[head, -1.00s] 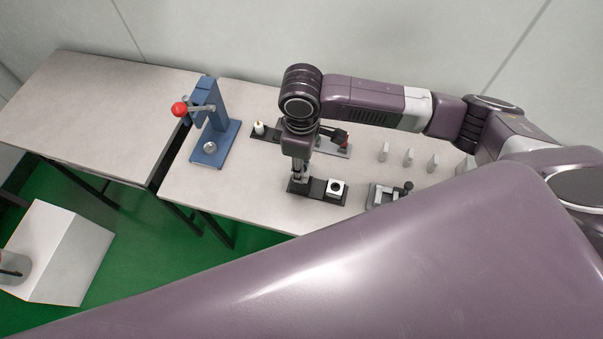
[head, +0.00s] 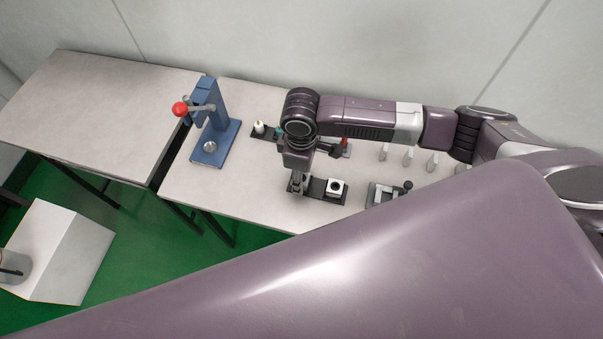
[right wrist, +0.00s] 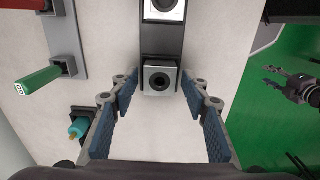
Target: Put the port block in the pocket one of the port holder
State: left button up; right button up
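The port holder is a dark strip (head: 316,188) on the table in the head view; it also shows at the top of the right wrist view (right wrist: 161,42). A pale block with a dark round hole (right wrist: 158,79) is at its near end in the right wrist view. A second such block (head: 336,186) stands at the holder's right end in the head view and at the top edge of the wrist view (right wrist: 164,9). My right gripper (right wrist: 160,88) is open, its blue-padded fingers either side of the near block, with visible gaps. My left gripper (right wrist: 290,88) shows small over the floor, its opening unclear.
A blue press with a red knob (head: 211,135) stands left. A grey fixture (head: 384,194) and several upright pale pieces (head: 408,157) are to the right. Beside my right gripper are a teal-tipped part (right wrist: 79,127) and a green-handled part (right wrist: 40,79). The table's front is clear.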

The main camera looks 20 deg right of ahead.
notch_tip(320, 180, up, 12)
jog(key=b, duration=0.1)
jog(key=shift+r, duration=0.15)
dwell(0.5)
dwell(0.5)
